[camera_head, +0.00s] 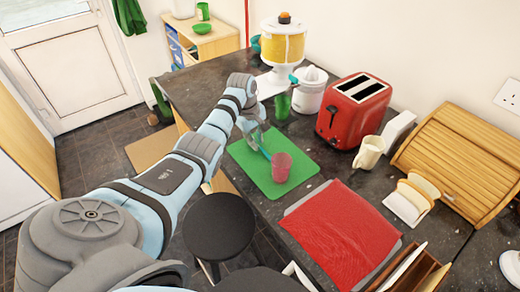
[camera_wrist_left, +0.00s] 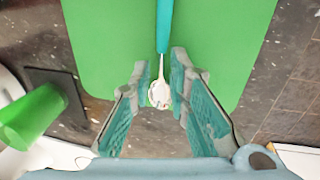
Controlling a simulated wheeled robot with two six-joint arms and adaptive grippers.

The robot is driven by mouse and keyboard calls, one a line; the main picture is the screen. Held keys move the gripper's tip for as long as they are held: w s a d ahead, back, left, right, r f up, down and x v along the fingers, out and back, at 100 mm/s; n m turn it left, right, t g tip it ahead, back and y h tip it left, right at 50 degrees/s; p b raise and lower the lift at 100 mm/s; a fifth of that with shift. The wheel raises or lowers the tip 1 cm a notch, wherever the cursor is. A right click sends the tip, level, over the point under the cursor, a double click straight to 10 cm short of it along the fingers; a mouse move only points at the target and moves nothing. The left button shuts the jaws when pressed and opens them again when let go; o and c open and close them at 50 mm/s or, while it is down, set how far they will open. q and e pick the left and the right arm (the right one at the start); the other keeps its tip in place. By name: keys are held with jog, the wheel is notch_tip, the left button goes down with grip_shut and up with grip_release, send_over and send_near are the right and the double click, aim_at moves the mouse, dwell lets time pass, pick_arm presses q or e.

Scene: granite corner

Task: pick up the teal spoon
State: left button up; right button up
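The teal spoon (camera_head: 265,153) is on the green cutting board (camera_head: 249,169), its handle pointing toward a pink cup (camera_head: 281,167). In the left wrist view the spoon's teal handle (camera_wrist_left: 165,25) runs to the top edge, and its pale metal bowl lies between the fingers. My left gripper (camera_head: 256,133) is over the far part of the board. In the left wrist view its teal-padded fingers (camera_wrist_left: 161,64) stand apart on either side of the spoon's neck, with gaps visible. Whether the handle touches the cup is unclear. My right gripper is not in view.
A green cup (camera_head: 282,105) stands beyond the board, near a white juicer (camera_head: 310,92) and a yellow dispenser (camera_head: 282,45). A red toaster (camera_head: 353,110) is to the right. A red cloth (camera_head: 343,233) lies nearer. A black stool (camera_head: 218,227) stands beside the counter.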

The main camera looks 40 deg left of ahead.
pick_arm(q)
jog(key=shift+f, duration=0.5)
jog(key=shift+s+d+r, duration=0.1)
jog(key=shift+s+r, duration=0.1)
jog(key=shift+w, duration=0.15)
grip_shut()
